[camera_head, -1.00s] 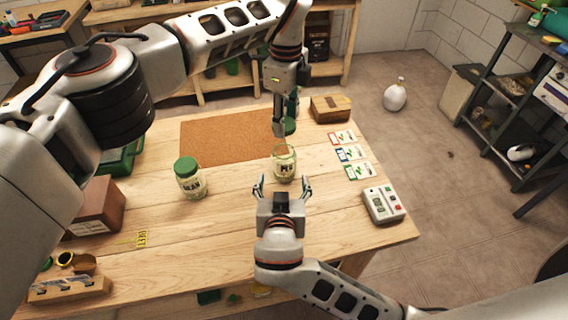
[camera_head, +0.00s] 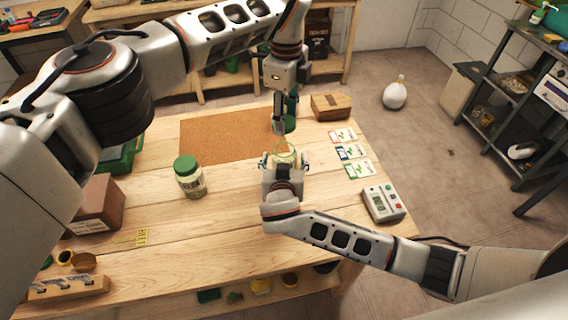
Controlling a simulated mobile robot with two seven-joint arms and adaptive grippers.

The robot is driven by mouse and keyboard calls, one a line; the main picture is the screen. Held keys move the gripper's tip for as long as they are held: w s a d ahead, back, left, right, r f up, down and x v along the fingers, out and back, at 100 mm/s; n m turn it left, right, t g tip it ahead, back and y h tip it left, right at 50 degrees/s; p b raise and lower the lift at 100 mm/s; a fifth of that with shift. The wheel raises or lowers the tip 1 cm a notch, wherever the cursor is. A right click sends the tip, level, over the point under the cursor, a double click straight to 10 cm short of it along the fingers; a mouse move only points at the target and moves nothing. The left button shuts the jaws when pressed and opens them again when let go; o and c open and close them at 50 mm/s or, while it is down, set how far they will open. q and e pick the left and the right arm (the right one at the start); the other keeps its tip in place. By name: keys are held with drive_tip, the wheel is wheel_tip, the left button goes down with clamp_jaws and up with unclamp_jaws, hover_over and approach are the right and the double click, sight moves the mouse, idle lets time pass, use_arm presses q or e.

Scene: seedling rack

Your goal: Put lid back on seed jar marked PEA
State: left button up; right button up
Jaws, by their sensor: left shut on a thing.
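The open glass jar (camera_head: 284,148) stands on the table near its middle right; its label is now mostly hidden by my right gripper. My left gripper (camera_head: 282,126) points down just behind and above the jar, shut on a green lid (camera_head: 290,124). The lid is apart from the jar's mouth. My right gripper (camera_head: 284,161) is at the jar's near side, with one finger to each side of it. Its fingers look spread; whether they touch the glass cannot be told.
A green-lidded jar marked BEAN (camera_head: 189,178) stands left of it. Seed packets (camera_head: 350,152) and a grey device (camera_head: 383,204) lie to the right. A cork mat (camera_head: 222,137) and a wooden box (camera_head: 330,107) are behind. The table's front middle is clear.

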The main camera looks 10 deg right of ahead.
drive_tip(key=shift+w, duration=0.15)
drive_tip(key=c, duration=1.7)
use_arm(q)
hover_over(286, 141)
drive_tip(key=s, duration=0.3)
drive_tip(key=shift+w+a+f, duration=0.15)
drive_tip(key=shift+f, duration=1.1)
drive_tip(key=shift+w+a+f, duration=0.1)
drive_tip(key=shift+f, duration=1.15)
drive_tip(key=shift+f, duration=0.9)
drive_tip(key=shift+f, duration=0.7)
